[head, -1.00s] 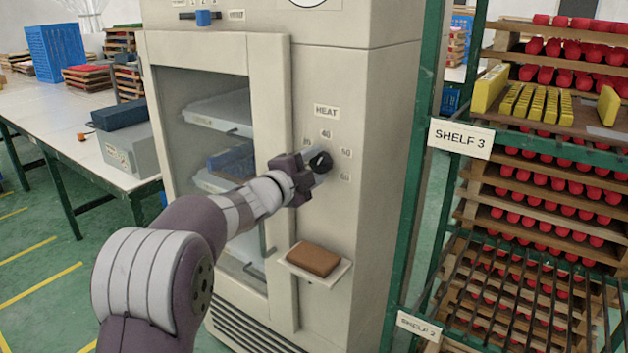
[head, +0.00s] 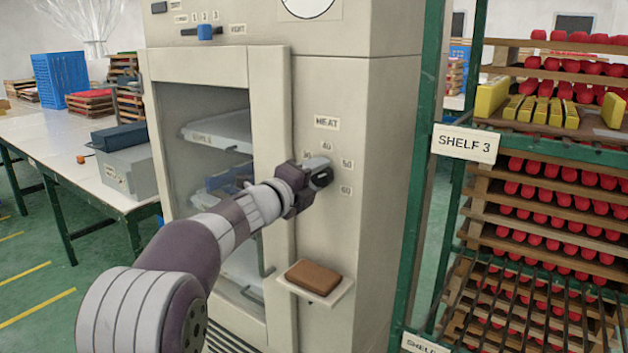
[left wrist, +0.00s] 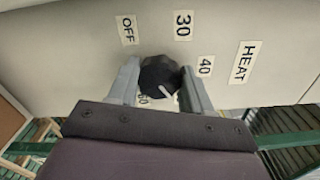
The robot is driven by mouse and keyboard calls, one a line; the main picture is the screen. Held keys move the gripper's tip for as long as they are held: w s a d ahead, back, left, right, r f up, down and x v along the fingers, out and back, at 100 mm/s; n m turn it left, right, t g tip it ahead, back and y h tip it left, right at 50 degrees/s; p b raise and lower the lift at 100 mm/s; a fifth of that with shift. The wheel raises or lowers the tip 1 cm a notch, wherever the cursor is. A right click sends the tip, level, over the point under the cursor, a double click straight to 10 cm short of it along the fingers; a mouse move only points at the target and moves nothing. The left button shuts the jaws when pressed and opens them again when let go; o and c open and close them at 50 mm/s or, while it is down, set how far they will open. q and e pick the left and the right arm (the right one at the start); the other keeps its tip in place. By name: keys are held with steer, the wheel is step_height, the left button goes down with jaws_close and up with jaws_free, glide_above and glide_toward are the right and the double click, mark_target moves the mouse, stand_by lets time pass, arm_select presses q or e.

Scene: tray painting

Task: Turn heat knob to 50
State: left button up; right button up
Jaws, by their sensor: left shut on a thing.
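The heat knob (head: 321,179) is black and sits under the HEAT label (head: 327,123) on the front of the beige cabinet. My left gripper (head: 317,171) is shut on the knob, with its fingers on either side. In the left wrist view the dark, faceted knob (left wrist: 160,74) lies between the two grey fingers. A white mark shows on its lower part. OFF (left wrist: 128,29), 30 (left wrist: 183,25) and 40 (left wrist: 205,66) are readable there; labels below the knob are partly hidden. The head view shows the 50 label (head: 347,163) right of the knob. My right gripper is not in view.
A small ledge with a brown block (head: 314,277) juts out below the knob. The glass cabinet door (head: 270,100) is left of it. A green rack (head: 418,200) with loaded shelves stands close on the right. A white table (head: 80,160) is on the left.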

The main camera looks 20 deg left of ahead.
arm_select(q)
steer(key=shift+r, duration=0.1)
steer(key=o, duration=1)
steer(key=shift+o, duration=0.2)
steer(key=v, duration=1.2)
steer(key=shift+s, duration=0.3)
steer(key=shift+a, duration=0.1)
